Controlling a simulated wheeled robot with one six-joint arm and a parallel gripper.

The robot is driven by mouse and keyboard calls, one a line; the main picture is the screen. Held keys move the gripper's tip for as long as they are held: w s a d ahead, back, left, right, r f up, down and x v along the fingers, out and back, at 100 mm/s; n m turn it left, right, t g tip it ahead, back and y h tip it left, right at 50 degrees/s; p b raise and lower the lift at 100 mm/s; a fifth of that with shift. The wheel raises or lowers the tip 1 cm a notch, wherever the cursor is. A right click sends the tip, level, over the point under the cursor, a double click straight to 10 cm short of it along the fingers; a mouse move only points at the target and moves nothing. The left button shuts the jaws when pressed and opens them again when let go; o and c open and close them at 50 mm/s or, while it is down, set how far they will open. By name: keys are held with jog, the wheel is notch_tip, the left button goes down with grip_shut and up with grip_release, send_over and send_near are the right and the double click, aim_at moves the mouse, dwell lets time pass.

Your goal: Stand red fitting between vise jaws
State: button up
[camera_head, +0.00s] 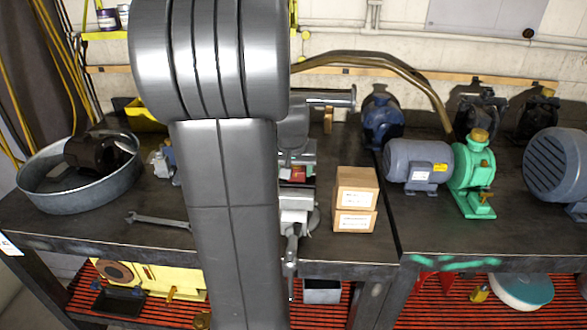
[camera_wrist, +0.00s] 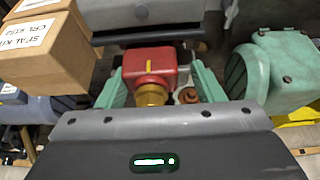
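The red fitting (camera_wrist: 150,66) has a yellow stripe and a brass end (camera_wrist: 152,95). In the wrist view it lies between the two green fingers of my gripper (camera_wrist: 157,72). The left finger is close against it, and a narrow gap shows at the right finger, so the gripper looks open around it. A grey vise jaw (camera_wrist: 140,35) lies just beyond the fitting. In the head view the red fitting (camera_head: 298,174) shows small behind the front of the vise (camera_head: 297,202). My arm hides much of that area. Whether the fitting rests in the vise is unclear.
Two stacked cardboard boxes (camera_head: 356,198) stand right of the vise. Further right are a grey motor (camera_head: 415,163) and a green pump (camera_head: 473,175). A wrench (camera_head: 158,220) and a metal pan (camera_head: 80,180) are at left. A green housing (camera_wrist: 262,68) is close by in the wrist view.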

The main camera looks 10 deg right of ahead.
jog(key=shift+s+f, duration=0.25)
jog(key=shift+f, duration=0.2)
jog(key=shift+s+f, duration=0.2)
jog(key=shift+f, duration=0.25)
jog(key=shift+r, duration=0.1)
jog(key=shift+d+r, duration=0.1)
jog(key=shift+r, duration=0.05)
jog(key=w+v, duration=0.1)
jog(key=v, duration=1.3)
jog(key=shift+r+b, duration=0.4)
jog(key=shift+r, duration=0.1)
jog(key=x, duration=0.6)
jog(key=p+x, duration=0.1)
jog(key=x, duration=0.6)
jog(key=shift+s+d+f, duration=0.15)
jog(key=shift+d+f, duration=0.1)
